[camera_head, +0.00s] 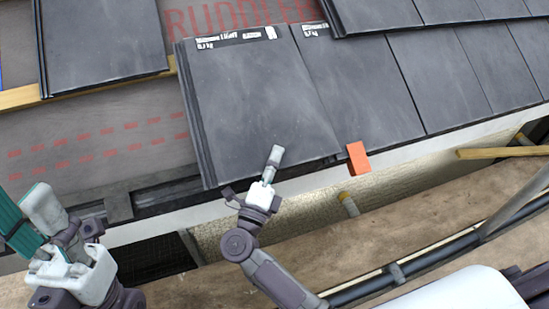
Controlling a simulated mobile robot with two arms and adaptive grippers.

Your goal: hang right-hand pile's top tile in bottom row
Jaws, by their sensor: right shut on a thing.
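A dark grey tile (255,105) lies at the left end of the bottom row, beside the laid tile (355,85) to its right. Its left edge looks slightly raised. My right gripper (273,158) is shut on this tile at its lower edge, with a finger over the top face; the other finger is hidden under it. My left gripper (45,212) is at the lower left, away from the tile, beside a teal strip-like thing (12,225); whether it grips it is unclear.
An orange block (357,158) sits at the lower edge of the bottom row. Another tile (105,45) lies higher at the left. Bare underlay (90,135) with red print and a wooden batten (20,97) show left of the held tile. A pipe-like rail (400,270) runs below the eaves.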

